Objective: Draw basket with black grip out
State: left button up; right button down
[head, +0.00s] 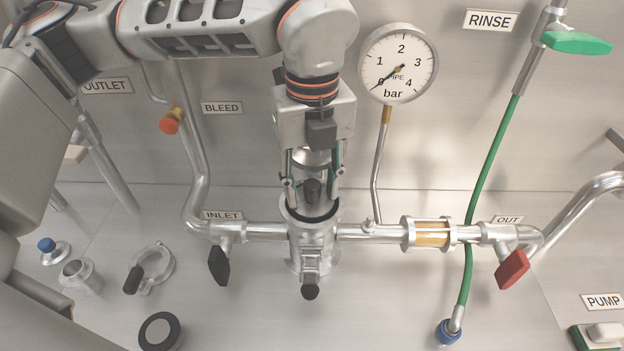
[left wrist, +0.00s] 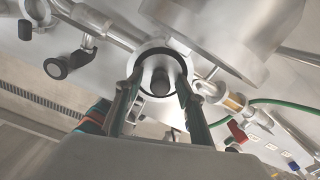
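The basket's black grip (head: 313,190) stands upright in the mouth of the metal strainer housing (head: 311,240) in the pipe line. In the left wrist view the grip (left wrist: 160,82) shows end-on inside the housing's dark-rimmed round opening (left wrist: 162,52). My left gripper (head: 312,184) points down from above, one finger on each side of the grip. In the left wrist view my left gripper (left wrist: 160,85) shows gaps between the fingers and the grip, so it looks open. The basket's lower part is hidden in the housing. My right gripper is not in view.
A pressure gauge (head: 398,64) stands right of my left wrist. A black-handled inlet valve (head: 219,265) and a sight glass (head: 430,234) flank the housing. An open clamp (head: 150,270) and a black round part (head: 160,332) lie front left. A green hose (head: 487,160) hangs at right.

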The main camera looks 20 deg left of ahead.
pick_arm(q)
grip_shut()
jog(key=c, duration=0.8)
grip_release()
grip_shut()
jog(key=shift+r, duration=0.6)
jog(key=shift+r, duration=0.1)
jog(key=shift+r+p, duration=2.1)
jog(key=shift+r, duration=2.4)
jog(key=shift+r+p, duration=0.7)
jog(key=shift+r, duration=1.2)
